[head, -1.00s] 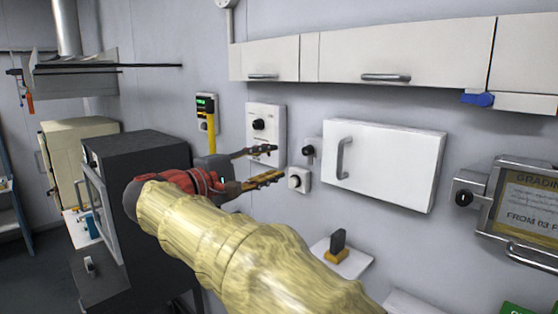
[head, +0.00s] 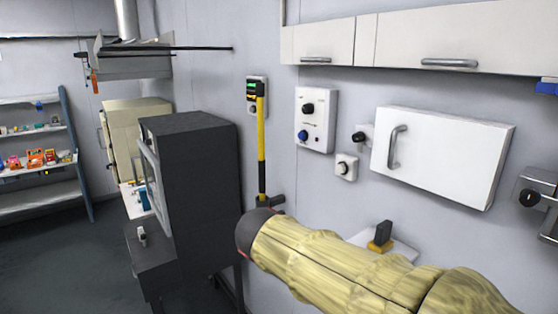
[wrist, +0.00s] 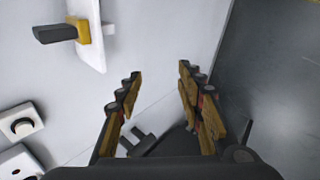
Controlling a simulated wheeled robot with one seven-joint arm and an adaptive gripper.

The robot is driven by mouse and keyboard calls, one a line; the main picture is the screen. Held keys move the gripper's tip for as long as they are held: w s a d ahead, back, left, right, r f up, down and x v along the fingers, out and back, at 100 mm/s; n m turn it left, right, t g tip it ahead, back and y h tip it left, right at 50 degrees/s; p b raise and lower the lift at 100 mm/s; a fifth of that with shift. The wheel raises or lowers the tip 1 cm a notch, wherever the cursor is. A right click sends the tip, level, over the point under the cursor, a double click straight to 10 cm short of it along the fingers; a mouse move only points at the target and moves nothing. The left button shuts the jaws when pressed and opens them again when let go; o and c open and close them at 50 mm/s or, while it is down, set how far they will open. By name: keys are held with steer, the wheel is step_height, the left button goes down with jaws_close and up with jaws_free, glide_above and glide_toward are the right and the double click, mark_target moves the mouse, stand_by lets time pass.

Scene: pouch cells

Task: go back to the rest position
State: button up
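My gripper (wrist: 158,84) shows in the wrist view with its two brown-padded fingers spread apart and nothing held between them. It faces a pale wall surface, with a dark panel on the right side of that view. In the head view my arm, in a yellowish sleeve, reaches in from the lower right to a dark, reddish end beside the black cabinet (head: 190,180). The fingers cannot be made out clearly there.
A wall plate with a black lever on a yellow base (head: 381,238) is just behind my arm. A yellow pole (head: 261,150), knob panels (head: 315,120) and a white handled door (head: 445,155) line the wall. Shelves (head: 38,150) stand far left; the floor (head: 75,265) there is clear.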

steer(key=s+d+f+m+g+y, duration=0.1)
steer(key=s+d+f+m+y, duration=0.25)
steer(key=s, duration=0.65)
steer(key=s+d+f+m+g+y, duration=0.1)
steer(key=s+d+f+m+y, duration=0.3)
steer(key=s, duration=0.6)
steer(key=s+d+m+t+h, duration=0.1)
steer(key=s+d+r+m+h, duration=0.1)
steer(key=s, duration=0.1)
steer(key=shift+d+r+t, duration=0.1)
steer(key=shift+r+t, duration=0.1)
steer(key=shift+t, duration=0.2)
steer(key=shift+c, duration=0.4)
